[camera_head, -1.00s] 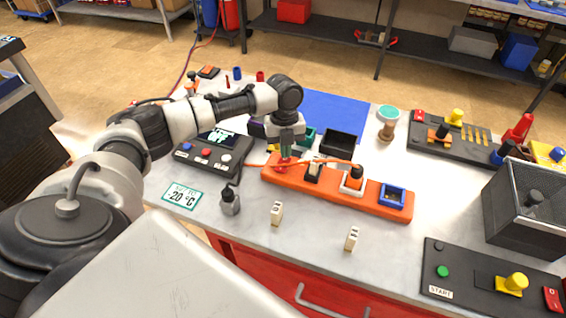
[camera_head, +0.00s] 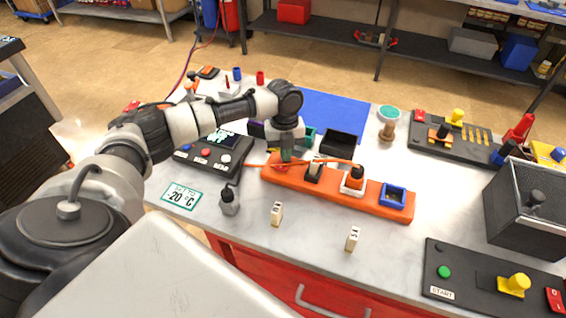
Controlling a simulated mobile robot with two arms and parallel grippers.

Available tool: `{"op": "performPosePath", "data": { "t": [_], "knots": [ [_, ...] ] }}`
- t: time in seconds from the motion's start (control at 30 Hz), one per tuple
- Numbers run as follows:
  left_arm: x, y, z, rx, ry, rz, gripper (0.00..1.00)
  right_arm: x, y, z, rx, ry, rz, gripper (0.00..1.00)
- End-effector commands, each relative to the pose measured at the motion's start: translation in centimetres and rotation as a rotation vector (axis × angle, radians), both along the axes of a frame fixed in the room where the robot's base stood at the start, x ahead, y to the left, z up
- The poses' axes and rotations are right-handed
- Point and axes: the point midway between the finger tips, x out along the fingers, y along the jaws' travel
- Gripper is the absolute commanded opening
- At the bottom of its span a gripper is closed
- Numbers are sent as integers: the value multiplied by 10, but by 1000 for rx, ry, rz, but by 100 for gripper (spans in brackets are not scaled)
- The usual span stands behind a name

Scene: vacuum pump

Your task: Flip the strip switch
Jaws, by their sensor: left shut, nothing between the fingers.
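The orange power strip (camera_head: 330,193) lies across the middle of the bench. A red switch (camera_head: 281,167) shows at its left end. Black, white-and-black and blue-framed fittings sit along the strip to the right of it. My left gripper (camera_head: 286,157) points down right over the red switch, its fingers shut and empty. The fingertips hide part of the switch, so I cannot tell whether they touch it or which way it is tipped. My right gripper is not in view.
A control box (camera_head: 213,150) with red and blue buttons stands left of the strip. A black bin (camera_head: 341,143) sits close behind it. A dark mesh box (camera_head: 528,205) and a START panel (camera_head: 490,275) are at the right.

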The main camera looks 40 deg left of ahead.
Motion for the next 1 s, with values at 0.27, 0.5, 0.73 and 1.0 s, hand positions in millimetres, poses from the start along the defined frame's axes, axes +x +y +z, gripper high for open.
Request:
{"op": "performPosePath", "data": {
  "t": [0.27, 0.5, 0.73, 1.0],
  "knots": [
    [0, 0, 18, 0, 0, 0, 0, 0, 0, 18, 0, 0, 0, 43],
    [0, 0, 37, 0, 0, 0, 0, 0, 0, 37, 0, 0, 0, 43],
    [0, 0, 55, 0, 0, 0, 0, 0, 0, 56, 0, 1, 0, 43],
    [0, 0, 72, 0, 0, 0, 0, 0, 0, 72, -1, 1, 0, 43]
  ]
}}
